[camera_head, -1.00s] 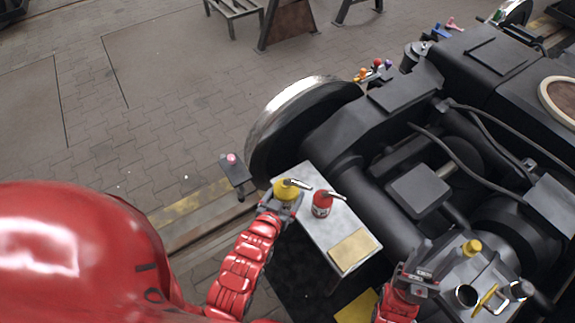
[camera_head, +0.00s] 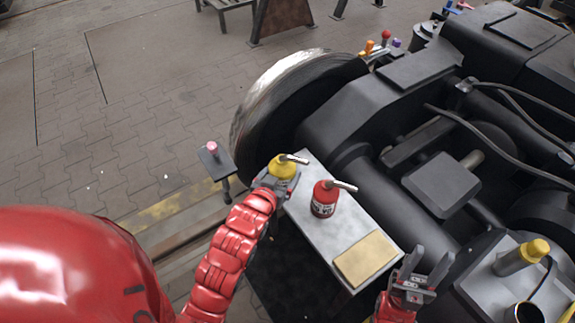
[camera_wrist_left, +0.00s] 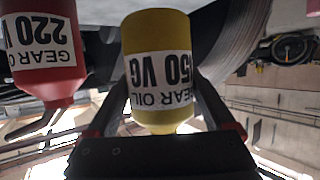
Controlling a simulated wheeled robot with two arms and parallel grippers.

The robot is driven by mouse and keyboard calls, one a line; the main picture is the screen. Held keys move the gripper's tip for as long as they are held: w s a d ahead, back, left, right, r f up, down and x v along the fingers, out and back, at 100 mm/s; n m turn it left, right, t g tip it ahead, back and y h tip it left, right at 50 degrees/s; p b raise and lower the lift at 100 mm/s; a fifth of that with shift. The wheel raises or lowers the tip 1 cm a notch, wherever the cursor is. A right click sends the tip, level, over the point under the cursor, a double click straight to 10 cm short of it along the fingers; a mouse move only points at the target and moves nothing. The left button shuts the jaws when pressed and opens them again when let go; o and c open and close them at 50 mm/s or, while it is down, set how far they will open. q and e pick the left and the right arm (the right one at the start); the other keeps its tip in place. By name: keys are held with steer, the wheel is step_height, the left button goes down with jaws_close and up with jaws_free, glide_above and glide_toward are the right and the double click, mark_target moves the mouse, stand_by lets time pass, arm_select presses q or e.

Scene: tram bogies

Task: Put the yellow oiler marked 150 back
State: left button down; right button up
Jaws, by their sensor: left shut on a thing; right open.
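The yellow oiler (camera_head: 284,165) with a metal spout is at the far left end of a small grey table (camera_head: 318,232). My left gripper (camera_head: 274,183) is shut on it. In the left wrist view the yellow oiler (camera_wrist_left: 156,70) sits between the fingers, its label reading "GEAR OIL" and 150 VG, upside down in the picture. Its base is hidden in the head view, so I cannot tell whether it touches the table. A red oiler (camera_head: 325,198) stands beside it; its label reads 220 in the left wrist view (camera_wrist_left: 45,50). My right gripper (camera_head: 424,268) is open and empty.
A tan pad (camera_head: 366,258) lies on the table's near end. The bogie wheel (camera_head: 290,105) and dark frame stand close behind. A small post with a pink knob (camera_head: 212,147) is at the left. A yellow-capped cylinder (camera_head: 523,257) stands at the right.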

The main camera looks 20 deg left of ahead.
arm_select(q)
steer(key=b+x, duration=0.1)
steer(key=x, duration=0.2)
steer(key=a+b+x, duration=0.1)
steer(key=x, duration=0.3)
steer(key=a+b+x, duration=0.1)
steer(key=x, duration=0.3)
steer(key=shift+s+f, duration=0.1)
steer(key=shift+f, duration=0.15)
steer(key=shift+r, duration=0.1)
jaws_free()
